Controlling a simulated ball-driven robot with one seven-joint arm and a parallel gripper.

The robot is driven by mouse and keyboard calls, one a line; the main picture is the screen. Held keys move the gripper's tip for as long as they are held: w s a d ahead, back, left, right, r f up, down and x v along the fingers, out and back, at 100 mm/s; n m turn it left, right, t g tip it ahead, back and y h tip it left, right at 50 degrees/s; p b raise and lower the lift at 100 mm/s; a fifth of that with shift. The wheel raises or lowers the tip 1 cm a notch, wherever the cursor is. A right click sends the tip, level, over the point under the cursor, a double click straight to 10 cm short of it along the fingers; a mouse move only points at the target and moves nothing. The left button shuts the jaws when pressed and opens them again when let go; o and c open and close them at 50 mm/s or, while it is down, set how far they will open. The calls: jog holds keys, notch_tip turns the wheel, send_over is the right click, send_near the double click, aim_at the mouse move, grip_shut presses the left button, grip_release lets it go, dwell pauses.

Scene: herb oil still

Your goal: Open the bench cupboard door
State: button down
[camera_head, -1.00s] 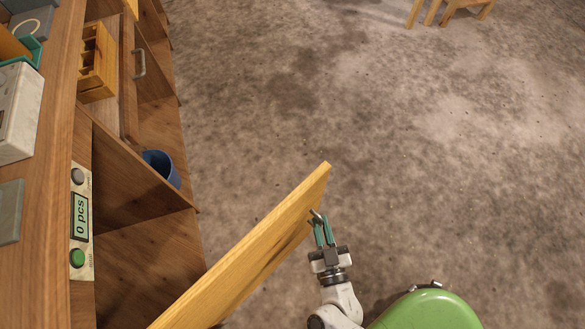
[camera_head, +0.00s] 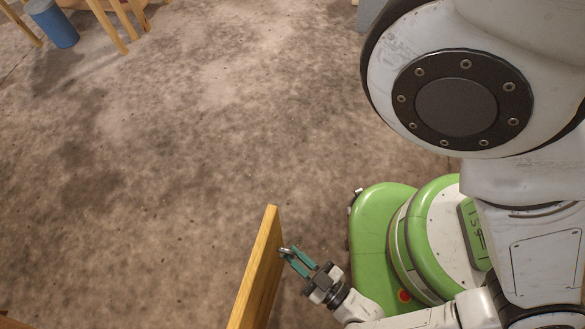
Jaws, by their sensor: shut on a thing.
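The cupboard door (camera_head: 258,270) is a light wooden panel seen nearly edge-on at the bottom of the head view. It stands open, out over the floor. My gripper (camera_head: 289,254) is on the right side of the door, with its green fingers shut on the small metal door handle (camera_head: 284,250) near the door's free edge. The fingers hide part of the handle. The hinge side of the door and the inside of the cupboard are out of the picture.
Bare mottled floor (camera_head: 150,150) fills the left and middle. A blue cylinder (camera_head: 52,24) and wooden furniture legs (camera_head: 108,25) stand at the far top left. A sliver of wood (camera_head: 12,321) shows in the bottom left corner. My green base is right of the door.

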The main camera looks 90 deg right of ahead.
jog(key=shift+a, duration=0.25)
jog(key=c, duration=1.1)
grip_release()
jog(key=shift+c, duration=0.2)
jog(key=shift+s, duration=0.1)
jog(key=b+v, duration=0.1)
jog(key=v, duration=0.9)
jog(key=shift+s+a, duration=0.25)
jog(key=shift+s, duration=0.05)
